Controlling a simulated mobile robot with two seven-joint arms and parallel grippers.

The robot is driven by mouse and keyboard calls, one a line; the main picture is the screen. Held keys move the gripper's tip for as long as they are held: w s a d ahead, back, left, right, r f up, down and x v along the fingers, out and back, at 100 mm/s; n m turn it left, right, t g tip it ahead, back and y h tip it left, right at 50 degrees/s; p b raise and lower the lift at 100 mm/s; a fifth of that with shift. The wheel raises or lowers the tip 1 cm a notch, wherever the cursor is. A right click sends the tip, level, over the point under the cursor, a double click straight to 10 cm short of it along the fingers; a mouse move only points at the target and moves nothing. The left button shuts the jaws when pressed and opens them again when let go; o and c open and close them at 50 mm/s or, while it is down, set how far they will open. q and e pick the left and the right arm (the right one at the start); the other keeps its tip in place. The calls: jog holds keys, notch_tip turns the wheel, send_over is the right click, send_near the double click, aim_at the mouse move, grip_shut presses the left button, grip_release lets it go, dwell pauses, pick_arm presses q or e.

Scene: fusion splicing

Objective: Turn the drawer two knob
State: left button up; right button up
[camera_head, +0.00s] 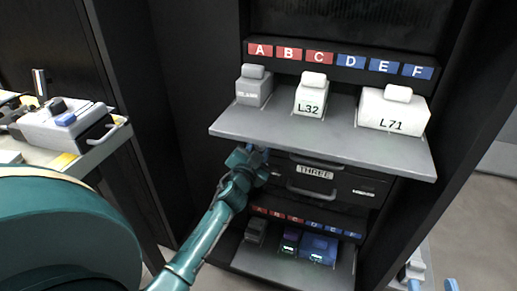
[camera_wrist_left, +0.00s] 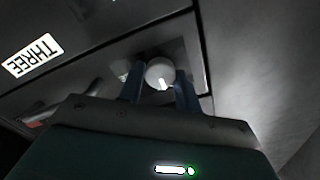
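The drawer two knob (camera_wrist_left: 160,73) is round and pale with a white mark, on the drawer front beside the one labelled THREE. My left gripper (camera_wrist_left: 160,88) has its two blue fingers on either side of the knob. They are very close to it, but I cannot tell whether they touch. In the head view my left gripper (camera_head: 246,160) is at the left end of the drawers, and the knob is hidden there. My right gripper (camera_head: 432,286) shows only two blue fingertips at the bottom right edge, spread apart and empty.
A grey shelf (camera_head: 225,126) with boxes labelled L32 (camera_head: 311,98) and L71 (camera_head: 393,112) overhangs the drawers. Drawer THREE (camera_head: 316,181) is below it. A lower shelf (camera_head: 262,262) holds several small boxes. A side table (camera_head: 95,155) with a device stands at left.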

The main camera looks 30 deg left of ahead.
pick_arm(q)
jog(key=c, duration=0.5)
jog(key=shift+m, duration=0.4)
jog(key=m, duration=0.7)
jog(key=shift+m+p, duration=0.3)
jog(key=shift+p, duration=0.05)
jog(key=m, duration=0.4)
jog(key=shift+m, duration=0.3)
jog(key=m, duration=0.4)
jog(key=shift+m, duration=0.4)
